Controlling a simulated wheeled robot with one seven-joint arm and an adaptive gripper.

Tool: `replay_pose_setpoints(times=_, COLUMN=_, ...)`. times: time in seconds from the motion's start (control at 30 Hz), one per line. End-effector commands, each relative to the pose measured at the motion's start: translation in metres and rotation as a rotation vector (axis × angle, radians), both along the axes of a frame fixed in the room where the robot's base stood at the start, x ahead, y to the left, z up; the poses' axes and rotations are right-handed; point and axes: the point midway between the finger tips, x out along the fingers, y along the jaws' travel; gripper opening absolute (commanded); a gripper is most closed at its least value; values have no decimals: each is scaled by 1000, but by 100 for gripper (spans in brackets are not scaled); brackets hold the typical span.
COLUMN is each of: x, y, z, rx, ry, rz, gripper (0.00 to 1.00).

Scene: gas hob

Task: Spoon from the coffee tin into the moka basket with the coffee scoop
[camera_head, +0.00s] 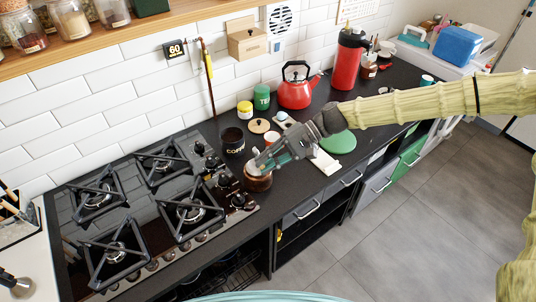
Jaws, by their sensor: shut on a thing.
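The black coffee tin (233,141) with yellow lettering stands open on the dark counter, just right of the hob. My gripper (262,163) reaches in from the right, its fingers shut and pointing down-left. It is at the lower right of the tin, above a round brown wooden pot or holder (258,183). What it grips looks like the coffee scoop, but the scoop is mostly hidden and too small to make out. The moka basket cannot be told clearly; the gripper covers the top of the brown holder.
The gas hob (170,205) with black grates lies left. A round wooden lid (259,126), yellow jar (244,108), green tin (262,98) and red kettle (295,94) stand behind. A green round mat (338,143) lies under my arm. The counter's front edge is close.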

Motion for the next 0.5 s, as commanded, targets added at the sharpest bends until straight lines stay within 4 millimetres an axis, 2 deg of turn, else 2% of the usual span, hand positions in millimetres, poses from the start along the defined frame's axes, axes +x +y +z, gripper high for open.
replay_pose_setpoints(times=0.03, x=1, y=1, z=8, rx=-27, ry=-8, rz=16, gripper=0)
replay_pose_setpoints(times=0.5, x=1, y=3, z=14, rx=-238, ry=-49, rz=129, gripper=0)
